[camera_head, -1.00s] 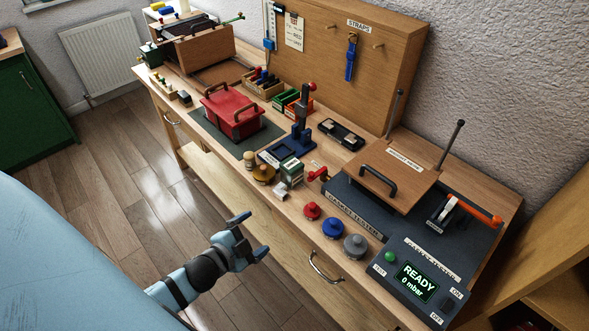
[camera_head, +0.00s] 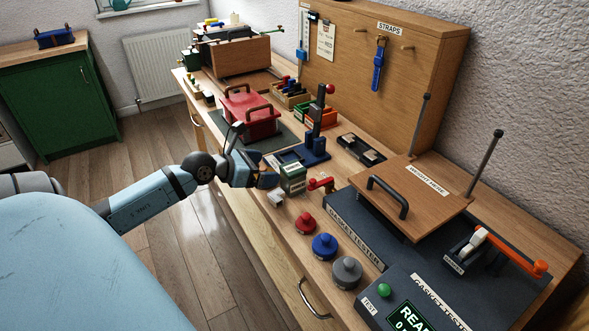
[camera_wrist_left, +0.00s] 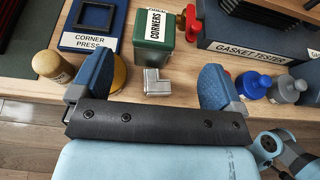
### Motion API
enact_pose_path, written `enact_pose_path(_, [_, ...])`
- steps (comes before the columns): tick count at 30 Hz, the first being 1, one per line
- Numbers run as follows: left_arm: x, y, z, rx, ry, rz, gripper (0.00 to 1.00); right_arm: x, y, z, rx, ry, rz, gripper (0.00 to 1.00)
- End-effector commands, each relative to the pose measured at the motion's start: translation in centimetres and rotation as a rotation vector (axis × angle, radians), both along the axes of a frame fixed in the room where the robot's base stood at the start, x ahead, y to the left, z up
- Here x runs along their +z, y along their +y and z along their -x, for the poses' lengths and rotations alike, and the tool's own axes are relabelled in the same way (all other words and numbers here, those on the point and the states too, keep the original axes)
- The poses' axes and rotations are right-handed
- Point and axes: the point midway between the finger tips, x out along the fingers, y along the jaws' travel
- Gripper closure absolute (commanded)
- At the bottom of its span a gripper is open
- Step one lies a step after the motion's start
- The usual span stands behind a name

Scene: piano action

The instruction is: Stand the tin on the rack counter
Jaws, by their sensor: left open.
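The tin, a green box labelled CORNERS (camera_head: 293,178), stands upright on the workbench near its front edge. In the left wrist view the tin (camera_wrist_left: 155,32) is ahead of the fingers, right of the corner press. My left gripper (camera_head: 257,158) is open beside the tin. In the left wrist view its blue fingertips (camera_wrist_left: 147,86) are spread wide, with a small metal corner piece (camera_wrist_left: 152,83) between and ahead of them; the tin looks untouched. No surface is marked as the rack counter; a green cabinet with a wooden top (camera_head: 25,56) stands at far left. My right gripper is not in view.
The corner press (camera_head: 313,152) stands behind the tin, with a red-handled item (camera_head: 321,184) to its right. A tan-topped bottle (camera_wrist_left: 52,67) is close to one finger. Knobbed weights (camera_head: 324,246) and the gasket tester (camera_head: 352,232) lie further right. A blue object (camera_head: 54,38) sits on the cabinet.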

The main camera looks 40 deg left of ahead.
Motion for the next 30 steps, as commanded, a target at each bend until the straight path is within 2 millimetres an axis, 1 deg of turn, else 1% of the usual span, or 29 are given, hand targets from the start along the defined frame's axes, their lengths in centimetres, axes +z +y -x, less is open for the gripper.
enact_pose_path(1, [-0.3,-0.2,-0.9,0.001,-0.002,0.003,0.06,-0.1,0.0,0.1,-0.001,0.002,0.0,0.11])
enact_pose_path(3, [-0.7,-0.5,-2.0,0.001,-0.002,0.003,0.06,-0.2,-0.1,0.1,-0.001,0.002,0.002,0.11])
enact_pose_path(7, [-1.5,-0.9,-3.5,0.001,-0.001,0.003,0.06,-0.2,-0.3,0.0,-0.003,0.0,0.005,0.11])
enact_pose_path(14, [-2.1,-1.3,-4.7,0.002,0.0,0.004,0.06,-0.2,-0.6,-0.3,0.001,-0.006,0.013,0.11])
enact_pose_path(17, [-2.7,-1.3,-5.7,0.0,0.0,0.003,0.06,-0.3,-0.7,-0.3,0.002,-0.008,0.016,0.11])
enact_pose_path(20, [-3.5,-1.4,-7.1,0.002,0.0,0.004,0.06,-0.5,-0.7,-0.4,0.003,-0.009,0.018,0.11])
enact_pose_path(24, [-4.1,-1.8,-8.6,0.001,-0.001,0.005,0.06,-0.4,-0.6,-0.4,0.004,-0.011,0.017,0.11])
enact_pose_path(27, [-4.3,-2.0,-9.1,0.001,-0.001,0.005,0.06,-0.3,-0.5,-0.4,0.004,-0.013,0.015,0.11])
enact_pose_path(30, [-4.4,-2.0,-9.2,0.001,0.0,0.005,0.06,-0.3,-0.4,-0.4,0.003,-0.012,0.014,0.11])
